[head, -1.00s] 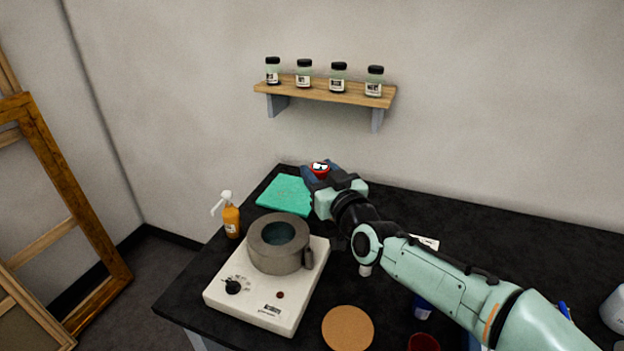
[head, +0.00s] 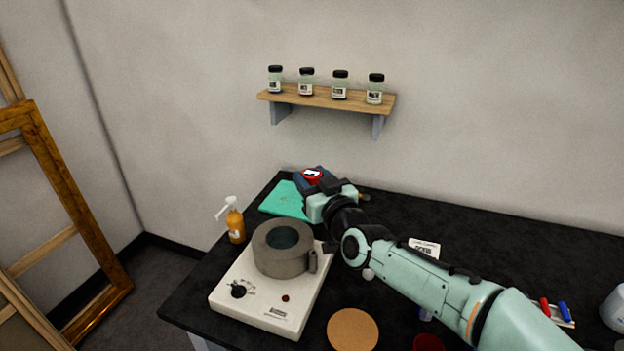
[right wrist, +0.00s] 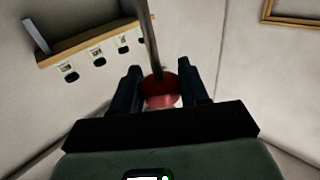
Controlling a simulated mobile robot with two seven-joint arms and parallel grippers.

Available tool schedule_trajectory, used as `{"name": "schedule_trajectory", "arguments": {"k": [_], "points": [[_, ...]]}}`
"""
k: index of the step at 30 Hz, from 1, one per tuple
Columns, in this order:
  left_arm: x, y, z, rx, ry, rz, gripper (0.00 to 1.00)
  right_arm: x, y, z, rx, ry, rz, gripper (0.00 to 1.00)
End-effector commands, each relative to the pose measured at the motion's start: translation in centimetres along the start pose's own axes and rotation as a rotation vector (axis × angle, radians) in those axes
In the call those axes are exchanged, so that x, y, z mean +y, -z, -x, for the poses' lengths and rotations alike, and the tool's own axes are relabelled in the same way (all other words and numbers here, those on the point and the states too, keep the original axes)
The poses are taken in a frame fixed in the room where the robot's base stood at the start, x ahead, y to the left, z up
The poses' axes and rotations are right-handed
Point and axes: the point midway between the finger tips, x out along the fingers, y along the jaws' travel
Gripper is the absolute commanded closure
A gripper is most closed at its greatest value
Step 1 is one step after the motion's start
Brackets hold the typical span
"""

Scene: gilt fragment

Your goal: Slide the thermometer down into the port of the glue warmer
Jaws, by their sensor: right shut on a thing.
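My right gripper (head: 313,180) is shut on the thermometer (head: 312,175), whose red dial head shows between the fingers. In the right wrist view the red head (right wrist: 161,92) sits between the two dark fingers (right wrist: 157,86), and its thin grey stem (right wrist: 147,35) runs up out of the picture. In the head view the stem is hidden. The glue warmer (head: 245,296) has a white base and a grey round pot (head: 283,262). A small port (head: 313,262) stands on the pot's right side. The thermometer is behind the pot, apart from it. My left gripper is not in view.
A green mat (head: 284,200) lies behind the warmer and an orange pump bottle (head: 236,222) stands left of it. A cork disc (head: 352,330) and a red cup (head: 428,343) are at the front. A wall shelf (head: 330,101) holds several jars.

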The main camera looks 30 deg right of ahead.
Motion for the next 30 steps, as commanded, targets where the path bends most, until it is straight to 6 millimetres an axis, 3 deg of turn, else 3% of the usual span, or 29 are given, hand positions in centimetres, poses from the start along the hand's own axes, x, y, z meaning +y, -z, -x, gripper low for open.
{"name": "schedule_trajectory", "arguments": {"k": [15,30], "points": [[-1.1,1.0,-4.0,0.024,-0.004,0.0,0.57,0.0,-4.9,0.0,0.0,0.0,0.001,0.85],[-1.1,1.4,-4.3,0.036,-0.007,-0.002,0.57,0.0,-5.3,0.0,0.001,0.0,0.0,0.85]]}}
